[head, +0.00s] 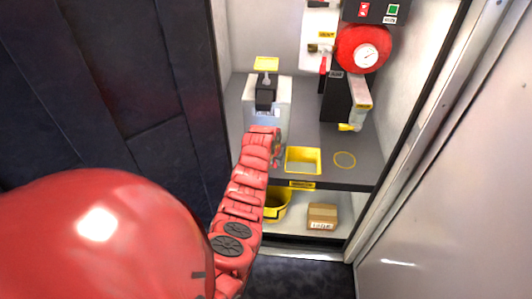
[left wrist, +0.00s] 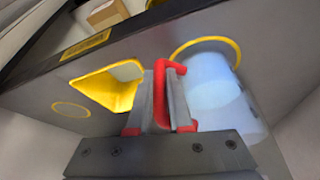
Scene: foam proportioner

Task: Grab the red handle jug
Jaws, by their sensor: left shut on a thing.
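The jug (left wrist: 212,85) is pale blue and see-through, with a red handle (left wrist: 163,70), in the left wrist view. My left gripper (left wrist: 163,95) is shut on the red handle, one grey finger on each side. The jug's body is beside the fingers, on the right of that view. In the head view my left gripper (head: 277,148) is at the left part of the grey shelf, and my red forearm hides most of it and the jug. My right gripper is in neither view.
A yellow square tray (head: 303,160) and a yellow ring (head: 344,160) are right of my gripper on the shelf. A white dispenser (head: 283,90) stands behind. A red gauge unit (head: 364,50) is on the back wall. A cardboard box (head: 322,216) is below.

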